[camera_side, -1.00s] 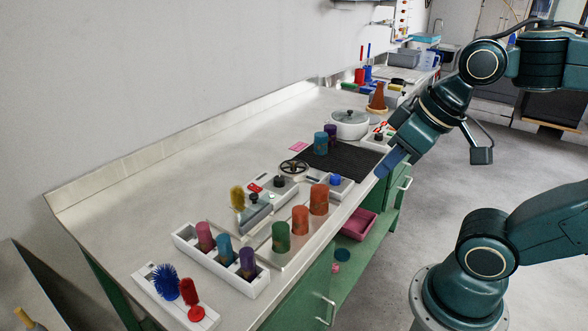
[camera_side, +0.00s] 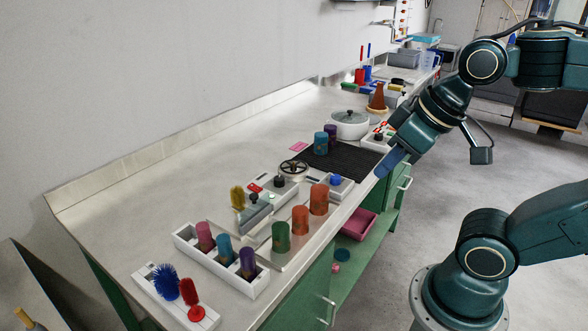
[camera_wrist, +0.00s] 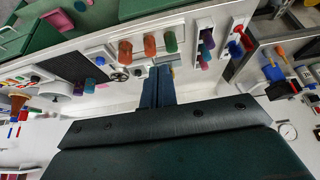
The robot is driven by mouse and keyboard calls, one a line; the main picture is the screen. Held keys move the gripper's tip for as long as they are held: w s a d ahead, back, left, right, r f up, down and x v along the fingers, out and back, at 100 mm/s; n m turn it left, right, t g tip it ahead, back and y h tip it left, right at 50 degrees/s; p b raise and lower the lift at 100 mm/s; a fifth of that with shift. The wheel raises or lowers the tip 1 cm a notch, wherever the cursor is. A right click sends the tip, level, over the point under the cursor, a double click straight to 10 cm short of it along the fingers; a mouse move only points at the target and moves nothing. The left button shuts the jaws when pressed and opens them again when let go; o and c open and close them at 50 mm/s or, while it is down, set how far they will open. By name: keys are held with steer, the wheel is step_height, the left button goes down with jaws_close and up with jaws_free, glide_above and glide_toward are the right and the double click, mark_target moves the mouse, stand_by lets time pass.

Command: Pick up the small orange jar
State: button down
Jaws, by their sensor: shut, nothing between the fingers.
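Two orange jars stand upright on the bench near its front edge. The smaller one (camera_side: 300,219) is between a green jar (camera_side: 281,237) and the bigger orange jar (camera_side: 319,199). In the wrist view the smaller orange jar (camera_wrist: 150,46) is between the green jar (camera_wrist: 171,42) and the bigger orange jar (camera_wrist: 125,51). My gripper (camera_side: 388,165) is by the front edge of the bench, to the right of the jars and apart from them. Its blue fingers (camera_wrist: 158,75) are together and hold nothing.
A white rack (camera_side: 262,284) holds pink, blue and purple jars. A white tray (camera_side: 150,291) holds two brushes. A dark mat (camera_side: 350,162) bears a blue and a purple jar. A white lidded pot (camera_side: 351,128) stands behind.

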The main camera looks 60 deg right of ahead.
steer(key=c, duration=1.1)
jaws_free()
steer(key=shift+w, duration=0.1)
steer(key=w+d+f+m+g, duration=0.1)
steer(key=w+f+m+g, duration=0.1)
steer(key=w+f+m, duration=0.2)
steer(key=w+d+f+m+g, duration=0.1)
steer(key=w+f+m, duration=0.3)
steer(key=w+m, duration=0.4)
steer(key=w+d+f+m+g, duration=0.2)
steer(key=w+d+f+m, duration=0.1)
steer(key=w+m, duration=0.3)
steer(key=shift+w+f+m+g, duration=0.15)
steer(key=shift+w+f, duration=0.05)
steer(key=shift+w, duration=0.3)
steer(key=shift+w+f+m+g, duration=0.15)
steer(key=shift+w+f, duration=0.05)
steer(key=shift+w, duration=0.3)
steer(key=shift+f, duration=0.1)
